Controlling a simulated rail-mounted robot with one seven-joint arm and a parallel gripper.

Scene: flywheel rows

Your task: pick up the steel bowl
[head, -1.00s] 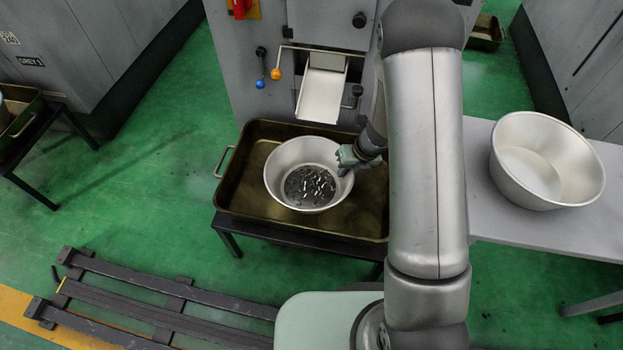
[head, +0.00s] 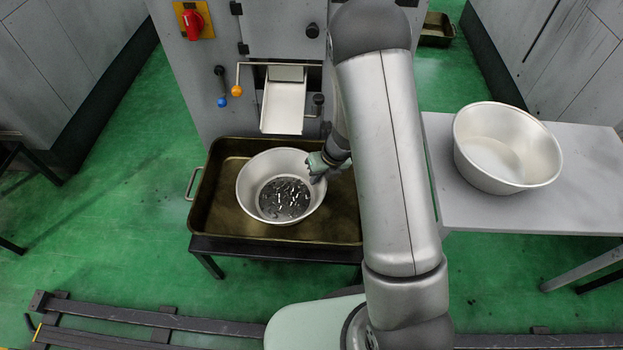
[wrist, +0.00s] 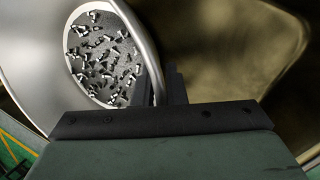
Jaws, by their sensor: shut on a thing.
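The steel bowl (head: 248,193) with many small dark and shiny metal parts in its bottom is upright in or just over a brown metal tray (head: 222,229) in the head view. My gripper (head: 318,167) is at the bowl's right rim. In the wrist view the steel bowl (wrist: 45,75) fills the left, and my gripper (wrist: 165,95) is shut on its rim. The fingertips are partly hidden by the rim. I cannot tell whether the bowl touches the tray floor. A second, empty steel bowl (head: 507,172) stands on the grey table at the right.
The tray rests on a dark stand (head: 282,252) below a machine chute (head: 284,105). Levers with blue and orange knobs stick out above the tray. The grey table (head: 590,200) has free room right of the empty bowl. Rails (head: 150,320) run across the green floor.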

